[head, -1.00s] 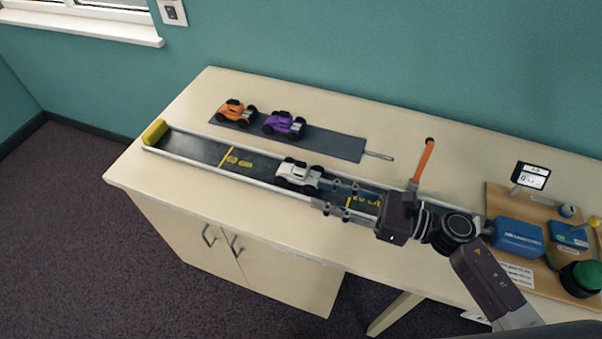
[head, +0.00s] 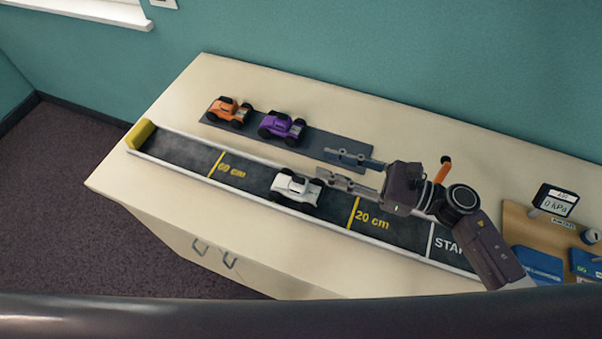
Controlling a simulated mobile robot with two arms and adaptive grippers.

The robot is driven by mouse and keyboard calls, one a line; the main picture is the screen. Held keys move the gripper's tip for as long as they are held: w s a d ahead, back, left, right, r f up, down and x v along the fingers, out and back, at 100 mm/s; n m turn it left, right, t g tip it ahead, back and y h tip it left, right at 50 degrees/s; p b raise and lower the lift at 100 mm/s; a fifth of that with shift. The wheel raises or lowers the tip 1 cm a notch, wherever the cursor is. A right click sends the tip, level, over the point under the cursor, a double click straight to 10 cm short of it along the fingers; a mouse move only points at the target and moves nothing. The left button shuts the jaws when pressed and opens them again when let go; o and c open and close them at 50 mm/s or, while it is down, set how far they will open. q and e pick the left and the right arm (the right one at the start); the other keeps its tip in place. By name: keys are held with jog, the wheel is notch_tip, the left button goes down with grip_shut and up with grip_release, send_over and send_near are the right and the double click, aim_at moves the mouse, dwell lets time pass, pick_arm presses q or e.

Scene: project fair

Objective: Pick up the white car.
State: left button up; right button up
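The white car (head: 297,188) stands upright on the dark track (head: 335,204), between the 60 cm and 20 cm marks. My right gripper (head: 323,161) is open and empty, with its two fingers apart and pointing left. Its fingertips appear just beyond and to the right of the car, over the track's far edge and the grey board. The nearer finger lies close to the car in the picture; its height above the track is hard to tell. My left gripper is not in view.
An orange car (head: 229,109) and a purple car (head: 281,126) stand on a grey board (head: 318,140) behind the track. A yellow block (head: 140,134) closes the track's left end. A wooden board (head: 520,222) with a gauge (head: 558,203) and blue boxes is at right.

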jog(key=w+f+b, duration=0.1)
jog(key=f+b, duration=0.1)
jog(key=b, duration=0.8)
send_near(305, 181)
jog(key=x, duration=0.4)
jog(key=shift+w+r, duration=0.15)
jog(key=p+x, duration=0.4)
jog(key=x, duration=0.3)
jog(key=shift+a, duration=0.4)
grip_shut()
